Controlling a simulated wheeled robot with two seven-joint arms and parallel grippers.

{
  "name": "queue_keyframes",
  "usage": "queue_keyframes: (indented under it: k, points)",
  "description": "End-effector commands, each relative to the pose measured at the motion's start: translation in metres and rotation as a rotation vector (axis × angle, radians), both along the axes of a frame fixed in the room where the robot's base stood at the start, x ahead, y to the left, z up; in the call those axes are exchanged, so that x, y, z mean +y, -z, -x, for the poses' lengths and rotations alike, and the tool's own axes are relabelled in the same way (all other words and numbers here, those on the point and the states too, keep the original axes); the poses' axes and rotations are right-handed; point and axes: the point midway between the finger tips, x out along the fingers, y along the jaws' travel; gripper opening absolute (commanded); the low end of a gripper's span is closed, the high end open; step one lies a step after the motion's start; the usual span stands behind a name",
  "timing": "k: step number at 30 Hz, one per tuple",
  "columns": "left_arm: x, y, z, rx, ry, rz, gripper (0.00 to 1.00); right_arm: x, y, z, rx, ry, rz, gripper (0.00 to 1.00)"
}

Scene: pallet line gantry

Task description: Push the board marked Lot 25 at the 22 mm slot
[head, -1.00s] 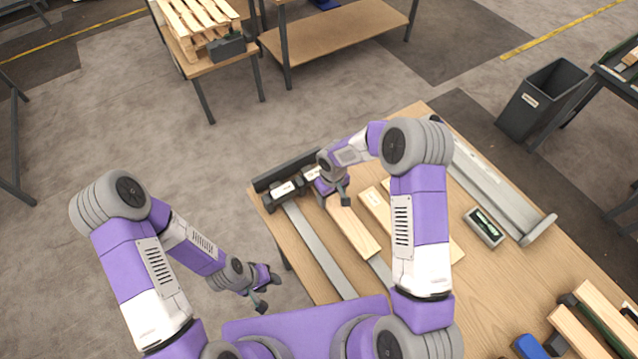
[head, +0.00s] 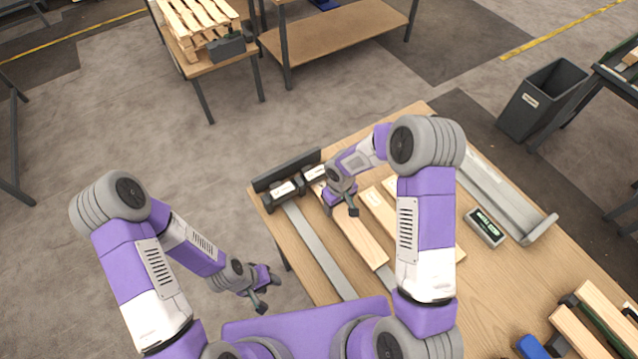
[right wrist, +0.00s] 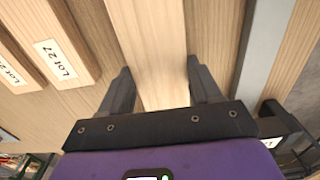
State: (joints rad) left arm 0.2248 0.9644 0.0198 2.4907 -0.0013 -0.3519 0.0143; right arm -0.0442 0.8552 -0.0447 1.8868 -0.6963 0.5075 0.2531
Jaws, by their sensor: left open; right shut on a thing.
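My right gripper (head: 343,204) is shut on a pale wooden board (head: 366,243) on the table. The right wrist view shows the board (right wrist: 150,40) between the two fingers (right wrist: 160,80); no label on it is visible there. Two more boards lie beside it; one reads Lot 27 (right wrist: 62,60) and the other's label (right wrist: 12,72) is cut off. I cannot read Lot 25 anywhere. Black blocks with white labels (head: 284,189) stand at the table's far left edge, with text too small to read, so I cannot tell which is 22 mm. My left gripper (head: 261,290) is open and empty, off the table.
A grey metal strip (head: 318,250) runs from the blocks toward me, left of the held board. A black bar (head: 286,170) stands behind the blocks. A small labelled box (head: 485,228) and a long grey channel (head: 505,195) lie to the right. Several boards are at the lower right.

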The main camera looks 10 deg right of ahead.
Motion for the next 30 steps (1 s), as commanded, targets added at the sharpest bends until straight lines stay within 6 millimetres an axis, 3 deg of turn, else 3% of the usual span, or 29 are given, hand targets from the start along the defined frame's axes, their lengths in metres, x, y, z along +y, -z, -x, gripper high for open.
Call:
queue_keyframes:
  k: [30]
  points:
    - [0.000,0.014,0.000,0.000,0.000,0.000,0.43,-0.020,0.002,0.048,0.007,0.001,0.003,0.26]
